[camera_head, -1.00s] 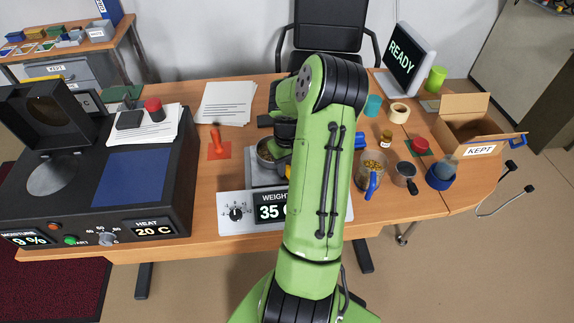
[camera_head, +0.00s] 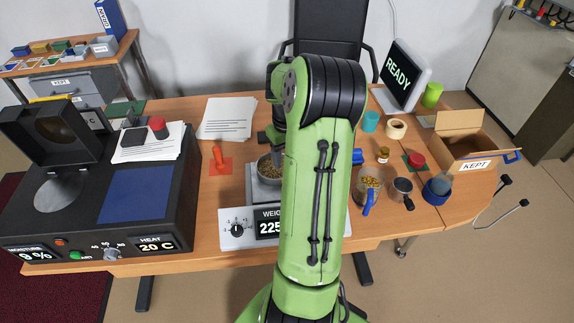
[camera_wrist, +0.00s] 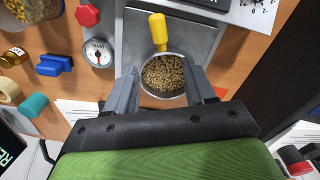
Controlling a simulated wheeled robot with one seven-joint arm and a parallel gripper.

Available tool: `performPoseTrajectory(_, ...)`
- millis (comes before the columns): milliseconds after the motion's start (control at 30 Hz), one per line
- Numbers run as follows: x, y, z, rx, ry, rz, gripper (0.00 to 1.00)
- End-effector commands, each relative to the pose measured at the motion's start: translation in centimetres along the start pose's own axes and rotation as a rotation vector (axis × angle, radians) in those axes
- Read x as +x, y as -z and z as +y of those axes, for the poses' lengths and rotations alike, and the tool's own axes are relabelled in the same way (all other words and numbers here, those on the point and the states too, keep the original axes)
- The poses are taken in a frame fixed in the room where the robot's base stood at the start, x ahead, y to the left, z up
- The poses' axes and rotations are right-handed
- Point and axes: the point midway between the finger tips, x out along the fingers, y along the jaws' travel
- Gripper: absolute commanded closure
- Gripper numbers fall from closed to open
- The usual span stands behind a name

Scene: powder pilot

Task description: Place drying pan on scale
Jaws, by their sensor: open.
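The drying pan (camera_wrist: 163,76) is a round metal pan full of brown grain with a yellow handle, and it rests on the grey plate of the scale (camera_wrist: 196,38). In the head view the pan (camera_head: 266,170) sits on the scale (camera_head: 238,243), partly hidden by my arm. The scale's display starts with 225; the rest is covered. My gripper (camera_wrist: 163,70) is open, with one finger on each side of the pan's near rim. Whether the fingers touch the rim is unclear. In the head view the gripper is mostly hidden behind my arm.
The black moisture heater (camera_head: 60,225) fills the left side, with papers (camera_head: 228,118) behind. A mug of grain (camera_head: 369,190), a dark-handled cup (camera_head: 402,188), a blue brush (camera_wrist: 54,65), a dial gauge (camera_wrist: 97,52) and a box (camera_head: 470,143) stand to the scale's right.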

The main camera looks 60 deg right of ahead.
Motion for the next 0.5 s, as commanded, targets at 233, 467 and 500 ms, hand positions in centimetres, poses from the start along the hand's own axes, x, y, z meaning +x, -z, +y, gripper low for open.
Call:
performPoseTrajectory(233, -0.7, 0.0, -0.2, -0.005, -0.001, 0.0, 0.46)
performPoseTrajectory(467, -7.7, -1.4, -9.6, -0.147, -0.114, 0.089, 0.46)
performPoseTrajectory(500, -9.2, -2.5, -12.0, -0.179, -0.132, 0.12, 0.46)
